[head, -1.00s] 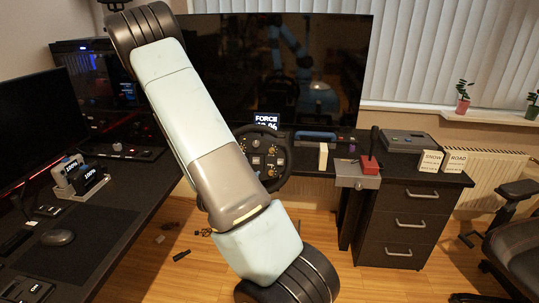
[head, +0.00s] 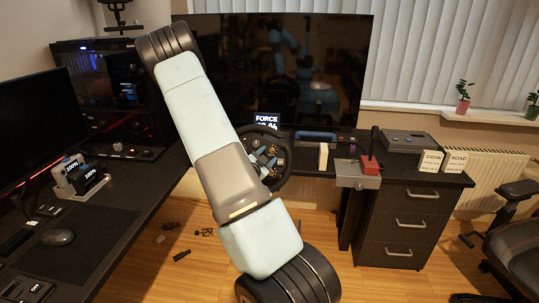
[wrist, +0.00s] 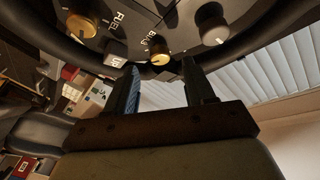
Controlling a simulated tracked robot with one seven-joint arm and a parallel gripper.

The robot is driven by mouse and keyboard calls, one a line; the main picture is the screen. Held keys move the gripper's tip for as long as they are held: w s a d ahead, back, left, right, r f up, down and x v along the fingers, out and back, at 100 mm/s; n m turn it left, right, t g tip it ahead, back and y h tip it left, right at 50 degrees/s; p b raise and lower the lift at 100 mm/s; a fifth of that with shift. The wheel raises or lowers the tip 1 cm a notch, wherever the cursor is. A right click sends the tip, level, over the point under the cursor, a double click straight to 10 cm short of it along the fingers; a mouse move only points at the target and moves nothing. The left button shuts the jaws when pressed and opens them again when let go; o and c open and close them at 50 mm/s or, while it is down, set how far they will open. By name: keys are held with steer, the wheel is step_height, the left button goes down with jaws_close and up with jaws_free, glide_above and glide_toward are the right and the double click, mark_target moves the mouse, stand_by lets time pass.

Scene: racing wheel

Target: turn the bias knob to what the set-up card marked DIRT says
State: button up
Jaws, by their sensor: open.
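The steering wheel (head: 283,166) stands at the desk in the head view, partly covered by my arm. In the wrist view its face fills the top, upside down. A gold knob (wrist: 161,55) there has a partly readable label beginning with B, likely the bias knob. A dark gold knob (wrist: 81,26) is to its left, by a FUEL label, and a grey knob (wrist: 211,26) to its right. My gripper (wrist: 163,72) is open and empty. Its fingers point toward the wheel, with the B knob roughly between their tips; contact cannot be told. No card reading DIRT is legible.
Cards marked SNOW (head: 431,161) and ROAD (head: 455,161) stand on the drawer cabinet (head: 405,215). A pale card (head: 323,156) stands edge-on right of the wheel. A red-based shifter (head: 370,164) is nearby. A FORCE display (head: 267,120) sits just above the wheel.

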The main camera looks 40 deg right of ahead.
mark_target(272, 151)
steer(key=shift+x, duration=1.35)
jaws_close()
